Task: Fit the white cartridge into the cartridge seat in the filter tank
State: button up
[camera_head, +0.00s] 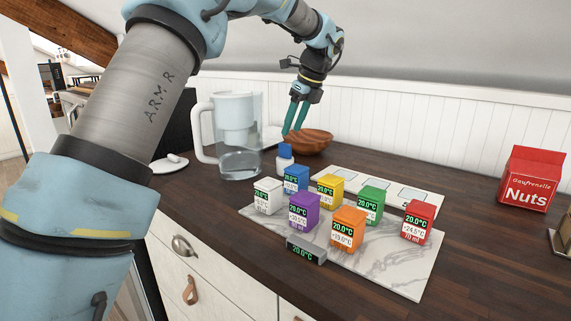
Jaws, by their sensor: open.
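The filter tank (254,117) is a clear jug with a white handle at left, standing on the dark wooden counter. A white insert (234,111) fills its upper part; the cartridge seat cannot be made out. My gripper (292,132) points down with its teal fingers slightly apart, just right of the jug and at the left rim of a brown wooden bowl (312,139). Nothing shows between the fingers. I cannot identify the white cartridge with certainty; the bowl's inside is mostly hidden. A white cube with a label (268,201) stands on the marble board.
Several coloured labelled cubes, including a red one (417,222), stand on the marble board (400,275). A white panel (340,173) lies behind the cubes. A red nuts carton (532,178) stands at right.

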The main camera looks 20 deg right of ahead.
aim_at(285, 144)
jog(key=shift+a+p+x, duration=0.2)
jog(key=shift+p+x, duration=0.3)
jog(key=shift+x, duration=2.95)
jog(key=shift+c, duration=0.4)
grip_shut()
